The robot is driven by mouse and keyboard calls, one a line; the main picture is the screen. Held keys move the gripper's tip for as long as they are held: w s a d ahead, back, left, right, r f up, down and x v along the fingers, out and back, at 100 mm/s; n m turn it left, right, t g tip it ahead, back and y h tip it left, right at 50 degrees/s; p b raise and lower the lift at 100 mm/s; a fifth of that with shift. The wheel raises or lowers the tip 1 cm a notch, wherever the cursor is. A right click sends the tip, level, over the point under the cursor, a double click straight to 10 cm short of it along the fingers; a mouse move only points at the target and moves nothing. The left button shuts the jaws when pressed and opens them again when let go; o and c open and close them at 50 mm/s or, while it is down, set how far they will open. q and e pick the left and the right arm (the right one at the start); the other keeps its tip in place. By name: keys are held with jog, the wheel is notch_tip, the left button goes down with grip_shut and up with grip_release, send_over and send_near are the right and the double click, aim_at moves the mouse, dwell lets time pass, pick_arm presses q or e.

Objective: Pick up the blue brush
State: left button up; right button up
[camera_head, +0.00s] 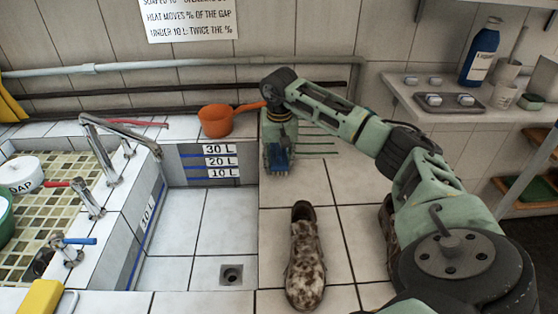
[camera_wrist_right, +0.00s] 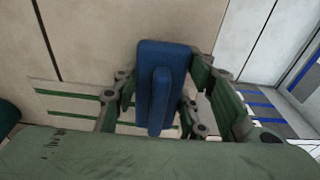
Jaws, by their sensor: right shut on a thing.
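The blue brush (camera_head: 279,165) is at the end of my right arm in the head view, over the tiled ledge behind the brown shoe. In the right wrist view the blue brush (camera_wrist_right: 160,88) stands between the fingers of my right gripper (camera_wrist_right: 165,105), which are shut on it. The right gripper (camera_head: 278,150) points down in the head view, and its fingertips are partly hidden. I cannot tell whether the brush touches the surface below. My left gripper does not show in the head view.
A muddy brown shoe (camera_head: 304,258) stands on the ledge in front of the brush. An orange pot (camera_head: 215,121) sits just left of my right gripper. The tiled basin (camera_head: 196,225) is empty at left. A shelf (camera_head: 440,118) with a blue bottle (camera_head: 481,52) is at right.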

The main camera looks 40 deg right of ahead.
aim_at(279, 150)
jog(key=shift+r, duration=0.1)
jog(key=shift+r+p, duration=0.5)
jog(key=shift+p, duration=0.05)
notch_tip(279, 150, up, 4)
jog(key=p, duration=0.3)
jog(key=s+a+r+p, duration=0.3)
jog(key=s+r, duration=0.3)
jog(key=s, duration=0.5)
jog(key=shift+a, duration=0.15)
jog(key=shift+s, duration=0.1)
jog(key=o, duration=0.7)
jog(key=c, duration=0.5)
jog(key=shift+a+f, duration=0.1)
